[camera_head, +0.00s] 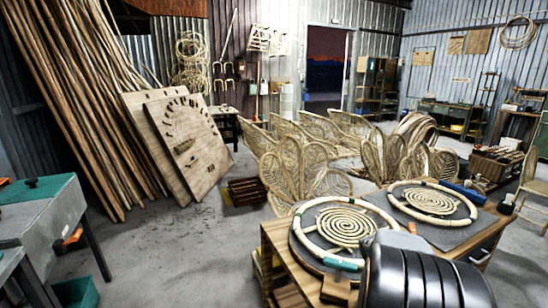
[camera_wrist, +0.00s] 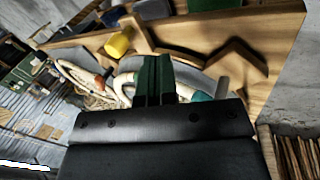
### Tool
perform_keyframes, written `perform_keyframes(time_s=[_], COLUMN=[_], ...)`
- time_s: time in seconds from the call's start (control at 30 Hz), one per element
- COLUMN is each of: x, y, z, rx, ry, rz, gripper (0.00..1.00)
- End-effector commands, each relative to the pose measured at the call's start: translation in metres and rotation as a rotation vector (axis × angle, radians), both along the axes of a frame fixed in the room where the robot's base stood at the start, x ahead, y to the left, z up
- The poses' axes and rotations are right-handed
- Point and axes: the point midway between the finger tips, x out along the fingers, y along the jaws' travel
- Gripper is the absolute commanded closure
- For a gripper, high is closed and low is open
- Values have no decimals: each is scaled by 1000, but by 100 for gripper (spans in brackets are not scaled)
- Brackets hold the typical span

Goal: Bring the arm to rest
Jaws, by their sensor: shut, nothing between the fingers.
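My gripper (camera_wrist: 157,72) shows in the wrist view with two dark green fingers side by side, shut and empty. Beyond the fingers are the wooden workbench (camera_wrist: 285,30) and part of a pale rattan ring (camera_wrist: 68,68). In the head view a black ribbed part of my arm fills the lower right, in front of the workbench (camera_head: 275,238). My fingers cannot be made out there. Two round dark forms with pale rings and coiled cane, a near one (camera_head: 305,258) and a far one (camera_head: 397,204), lie on the bench.
A yellow object (camera_wrist: 118,43) lies near the fingers in the wrist view. In the head view, woven chair frames (camera_head: 305,165) stand behind the bench. Long poles (camera_head: 75,90) and boards (camera_head: 190,145) lean at left. A grey-green table (camera_head: 45,220) stands at far left.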

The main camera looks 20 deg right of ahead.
Motion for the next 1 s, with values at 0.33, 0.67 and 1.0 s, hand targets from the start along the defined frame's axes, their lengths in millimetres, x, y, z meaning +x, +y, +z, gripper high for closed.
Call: perform_keyframes(time_s=[0.33, 0.67, 1.0], x=[8, 5, 6], y=[245, 316, 321], z=[63, 104, 104], rx=[390, 422, 423], ry=[-178, -268, -263], rz=[-48, 229, 253], gripper=[100, 100, 100])
